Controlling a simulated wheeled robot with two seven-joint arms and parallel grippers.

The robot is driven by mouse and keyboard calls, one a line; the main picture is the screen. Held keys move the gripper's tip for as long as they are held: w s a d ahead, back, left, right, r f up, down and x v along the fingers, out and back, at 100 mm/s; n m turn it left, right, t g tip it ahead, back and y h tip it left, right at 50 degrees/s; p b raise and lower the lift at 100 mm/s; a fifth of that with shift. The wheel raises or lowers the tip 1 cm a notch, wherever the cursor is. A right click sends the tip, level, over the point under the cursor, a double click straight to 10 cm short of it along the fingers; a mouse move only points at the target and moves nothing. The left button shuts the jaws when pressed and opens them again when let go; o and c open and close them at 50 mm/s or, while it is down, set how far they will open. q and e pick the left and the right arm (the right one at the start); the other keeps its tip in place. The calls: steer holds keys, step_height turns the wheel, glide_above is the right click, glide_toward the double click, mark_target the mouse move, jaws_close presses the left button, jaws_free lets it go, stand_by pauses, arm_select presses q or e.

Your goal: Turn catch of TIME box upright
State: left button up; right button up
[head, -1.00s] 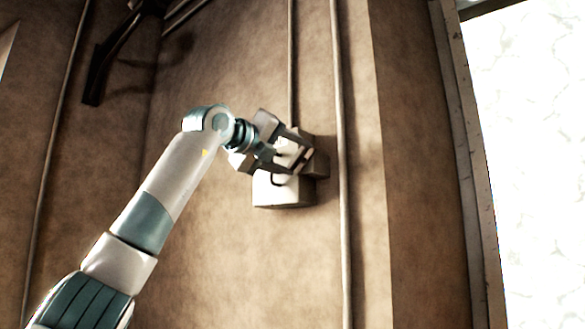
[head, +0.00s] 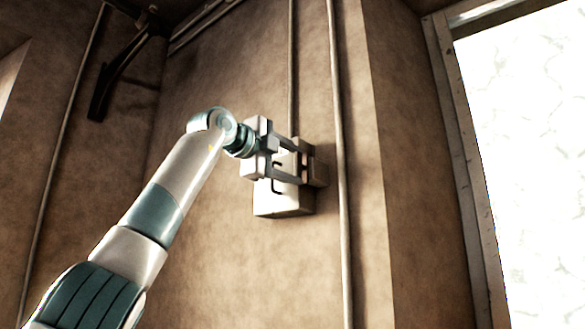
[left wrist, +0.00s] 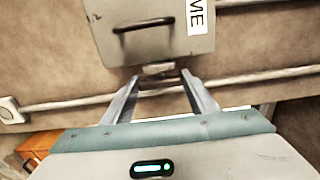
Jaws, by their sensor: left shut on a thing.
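The TIME box (head: 284,204) is a pale grey box on the brown wall, in the middle of the head view. In the left wrist view the box (left wrist: 165,45) fills the top, with a dark bar handle (left wrist: 143,25) and a white label (left wrist: 197,15) showing only "ME". A small metal catch (left wrist: 158,69) sits at the box's edge, between my fingertips. My left gripper (head: 303,162) is shut on the catch, one finger above the other in the head view. The fingers partly hide the box there, and the catch's exact angle is hard to tell. My right gripper is out of view.
A vertical pipe (head: 338,200) runs down the wall just right of the box, and a thinner one (head: 291,70) runs above it. A dark bracket (head: 115,75) is at upper left. A bright window (head: 525,150) is at the right.

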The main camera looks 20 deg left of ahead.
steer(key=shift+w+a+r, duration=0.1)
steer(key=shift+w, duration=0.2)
arm_select(q)
steer(key=o, duration=1)
steer(key=shift+o, duration=0.2)
steer(key=shift+a, duration=0.1)
steer(key=shift+s, duration=0.2)
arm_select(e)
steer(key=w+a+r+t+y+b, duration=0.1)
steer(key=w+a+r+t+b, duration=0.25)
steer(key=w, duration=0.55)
arm_select(q)
steer(key=b+v, duration=0.3)
steer(key=v, duration=1.4)
steer(key=shift+b, duration=0.3)
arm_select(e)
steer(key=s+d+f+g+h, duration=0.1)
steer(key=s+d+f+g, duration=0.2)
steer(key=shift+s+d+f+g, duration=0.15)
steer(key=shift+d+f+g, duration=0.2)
